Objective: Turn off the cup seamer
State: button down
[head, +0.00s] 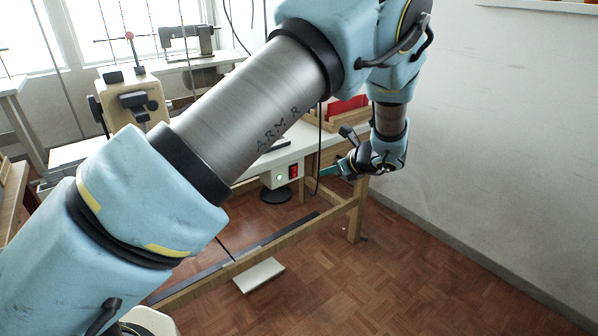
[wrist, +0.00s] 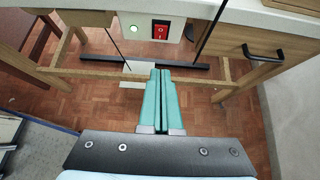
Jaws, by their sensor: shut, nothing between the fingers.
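A red rocker switch (wrist: 160,30) sits in a dark frame on the front of the pale work table, and also shows in the head view (head: 293,171). A round, pale green lamp (wrist: 133,28) is to its left and looks lit. My gripper (wrist: 160,72) is shut and empty, its two teal fingers together, pointing toward the switch from below it in the wrist view. In the head view my gripper (head: 345,167) is right of the switch, apart from it. A beige machine (head: 135,100) stands at left; I cannot tell whether it is the cup seamer.
A wooden drawer with a black handle (wrist: 263,52) is right of the switch. A black cable hangs between them. A wooden crossbar (head: 235,268) and a pale pedal (head: 259,274) are low under the table. Parquet floor is clear at right, up to the wall.

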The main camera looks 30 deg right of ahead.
jog(key=p, duration=0.2)
send_near(295, 172)
jog(key=x, duration=0.5)
jog(key=shift+f, duration=0.35)
jog(key=shift+w, duration=0.35)
